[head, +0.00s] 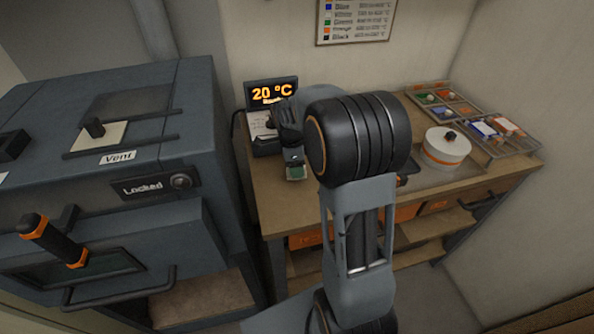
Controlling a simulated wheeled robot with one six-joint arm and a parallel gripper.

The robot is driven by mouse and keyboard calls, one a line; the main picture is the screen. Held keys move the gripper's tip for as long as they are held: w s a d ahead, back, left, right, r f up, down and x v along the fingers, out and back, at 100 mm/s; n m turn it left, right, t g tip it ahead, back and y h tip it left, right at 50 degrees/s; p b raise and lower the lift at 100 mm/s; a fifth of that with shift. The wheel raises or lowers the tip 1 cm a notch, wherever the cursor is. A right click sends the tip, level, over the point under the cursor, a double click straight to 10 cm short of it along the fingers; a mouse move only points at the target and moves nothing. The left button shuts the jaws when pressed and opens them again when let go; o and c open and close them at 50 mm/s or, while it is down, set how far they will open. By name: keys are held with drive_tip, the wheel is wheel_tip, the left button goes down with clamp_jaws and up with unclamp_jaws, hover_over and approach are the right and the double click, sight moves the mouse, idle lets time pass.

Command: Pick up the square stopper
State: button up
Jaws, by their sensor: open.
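The square stopper (97,135) is a pale, flat square plate with a black knob standing up from it. It lies on top of the grey kiln (215,140), behind the "Vent" label. My gripper (294,158) is partly in view at the left end of the bench, beyond my large black arm joint. It is well to the right of the stopper, apart from it, and open. Its fingertips are small and hard to make out, and my arm hides part of that area.
A dark rail (125,133) runs along the kiln top near the stopper. The kiln front reads "Locked" and has an orange-black handle (55,241). The wooden bench (268,203) bears a 20 °C display (272,92), a round white-orange pot (446,148) and trays of coloured pieces (500,136).

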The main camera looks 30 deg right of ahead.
clamp_jaws()
wheel_tip(320, 180, up, 9)
drive_tip(key=shift+r, duration=0.1)
drive_tip(key=shift+r+p, duration=1.3)
drive_tip(key=shift+r, duration=0.65)
